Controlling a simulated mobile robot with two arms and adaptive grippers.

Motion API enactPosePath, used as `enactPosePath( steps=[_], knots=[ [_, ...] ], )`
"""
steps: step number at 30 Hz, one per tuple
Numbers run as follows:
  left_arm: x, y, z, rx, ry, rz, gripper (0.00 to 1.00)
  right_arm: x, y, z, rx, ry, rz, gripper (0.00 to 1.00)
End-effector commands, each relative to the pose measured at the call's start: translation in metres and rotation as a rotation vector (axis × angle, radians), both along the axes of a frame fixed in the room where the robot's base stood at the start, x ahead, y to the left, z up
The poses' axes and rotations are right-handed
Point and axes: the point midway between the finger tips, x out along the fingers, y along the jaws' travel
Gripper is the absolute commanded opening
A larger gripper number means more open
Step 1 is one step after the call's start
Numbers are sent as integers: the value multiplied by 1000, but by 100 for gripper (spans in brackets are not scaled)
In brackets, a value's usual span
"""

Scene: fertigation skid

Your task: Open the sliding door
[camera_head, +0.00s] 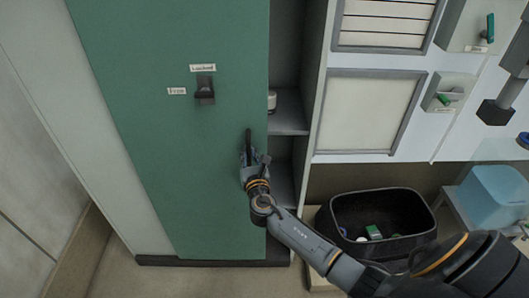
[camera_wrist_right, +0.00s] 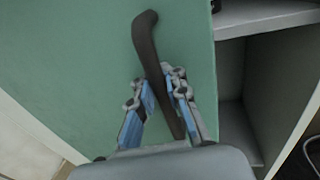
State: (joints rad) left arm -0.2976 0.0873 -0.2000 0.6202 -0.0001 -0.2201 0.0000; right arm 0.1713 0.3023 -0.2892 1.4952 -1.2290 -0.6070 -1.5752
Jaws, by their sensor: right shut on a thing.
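The green sliding door (camera_head: 190,160) covers most of the cabinet in the head view, and an opening with shelves shows along its right side. A dark bar handle (camera_head: 248,138) stands near the door's right edge. In the right wrist view the handle (camera_wrist_right: 146,40) runs between the blue-padded fingers. My right gripper (camera_head: 254,161) is at the handle; it also shows in the wrist view (camera_wrist_right: 163,97), shut on the handle. A dark latch knob (camera_head: 205,91) with small labels sits higher on the door. My left gripper is not in view.
Grey shelves (camera_head: 288,112) show inside the opening, with a white item (camera_head: 271,101) on one. A black bin (camera_head: 376,211) with several small things stands right of the cabinet. A light blue container (camera_head: 492,196) is further right. A pale wall (camera_head: 40,150) lies left.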

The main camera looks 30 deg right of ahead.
Motion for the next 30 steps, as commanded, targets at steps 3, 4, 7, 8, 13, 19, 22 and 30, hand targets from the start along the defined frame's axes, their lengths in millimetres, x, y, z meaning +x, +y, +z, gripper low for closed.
enactPosePath(
  steps=[3,4,7,8,13,19,22,30],
  knots=[
    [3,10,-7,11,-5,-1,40,19,38,-6,4,6,11,0],
    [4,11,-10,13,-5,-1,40,24,47,-7,4,6,12,0],
    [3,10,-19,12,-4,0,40,42,76,-9,3,6,12,0],
    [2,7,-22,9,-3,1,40,47,85,-9,3,6,12,0],
    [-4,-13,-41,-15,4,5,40,74,129,-11,2,7,12,0],
    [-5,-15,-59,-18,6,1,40,96,166,-10,0,8,12,0],
    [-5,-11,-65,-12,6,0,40,103,177,-10,-1,10,10,0],
    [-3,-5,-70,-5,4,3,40,111,191,-9,-1,13,10,0]
  ],
)
